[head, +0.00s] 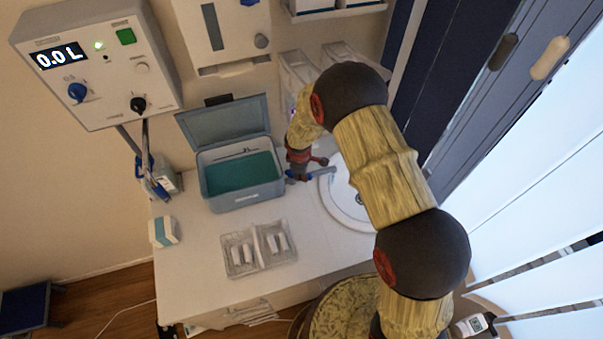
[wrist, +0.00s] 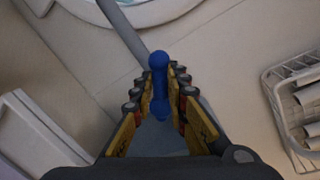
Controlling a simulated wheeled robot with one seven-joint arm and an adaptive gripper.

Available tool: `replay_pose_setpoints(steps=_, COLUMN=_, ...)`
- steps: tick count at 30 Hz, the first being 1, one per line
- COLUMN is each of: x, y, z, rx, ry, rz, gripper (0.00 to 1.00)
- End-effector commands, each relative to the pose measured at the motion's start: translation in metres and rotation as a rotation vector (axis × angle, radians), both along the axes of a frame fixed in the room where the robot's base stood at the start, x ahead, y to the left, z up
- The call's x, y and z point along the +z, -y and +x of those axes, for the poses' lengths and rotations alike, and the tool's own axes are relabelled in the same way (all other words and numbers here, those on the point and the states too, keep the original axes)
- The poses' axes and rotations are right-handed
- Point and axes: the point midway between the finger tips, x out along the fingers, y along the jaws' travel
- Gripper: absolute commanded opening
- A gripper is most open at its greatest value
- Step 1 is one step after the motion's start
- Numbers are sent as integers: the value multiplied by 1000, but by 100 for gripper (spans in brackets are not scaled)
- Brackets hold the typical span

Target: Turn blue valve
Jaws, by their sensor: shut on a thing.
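The blue valve (wrist: 159,62) is a rounded blue handle. In the wrist view it stands between the two yellow-and-grey fingers of my gripper (wrist: 160,78), which are closed around it. In the head view, a small blue part of the valve (head: 292,176) shows below my gripper (head: 299,160), beside the sink. My gripper and arm hide most of it there. A grey spout (wrist: 122,30) runs from the valve toward the sink basin (head: 335,205).
An open blue-grey box (head: 246,201) with teal contents stands left of my gripper. A clear tray (head: 260,264) with white items lies nearer the front. A control box (head: 100,100) reading 0.0 L hangs on the wall. Window blinds are at right.

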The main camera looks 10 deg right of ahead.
Motion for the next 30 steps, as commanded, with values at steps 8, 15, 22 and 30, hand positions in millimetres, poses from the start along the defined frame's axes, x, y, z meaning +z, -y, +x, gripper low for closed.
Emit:
replay_pose_setpoints(steps=8, x=0, y=1, z=2, rx=29, ry=1, rz=0, gripper=0)
replay_pose_setpoints(steps=15, x=0, y=1, z=2, rx=29, ry=1, rz=0, gripper=21)
replay_pose_setpoints(steps=22, x=0, y=1, z=1, rx=28, ry=1, rz=0, gripper=34)
replay_pose_setpoints(steps=30, x=1, y=0, z=1, rx=27, ry=1, rz=-1, gripper=34)
